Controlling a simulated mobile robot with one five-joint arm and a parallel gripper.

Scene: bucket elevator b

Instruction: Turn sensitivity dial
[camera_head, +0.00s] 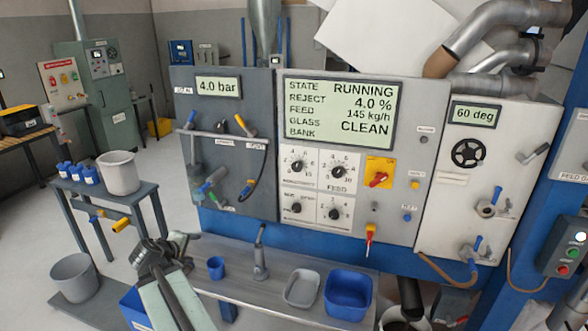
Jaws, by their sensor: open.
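The grey control panel in the middle carries a group of four black dials on white plates below its display. They are an upper left dial (297,166), an upper right dial (338,171) with "FEED" printed under it, a lower left dial (296,208) and a lower right dial (334,213). The other dial labels are too small to read, so I cannot tell which is the sensitivity dial. My gripper (177,241) is open, low and left of the dials, in front of the bench's left end, and touches none of them.
The display (340,112) reads RUNNING, 4.0 %, 145 kg/h, CLEAN. A red switch on a yellow plate (379,172) sits right of the dials. Below, the metal bench (265,290) holds a blue cup (216,268), a grey tray (302,288) and a blue bin (347,296).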

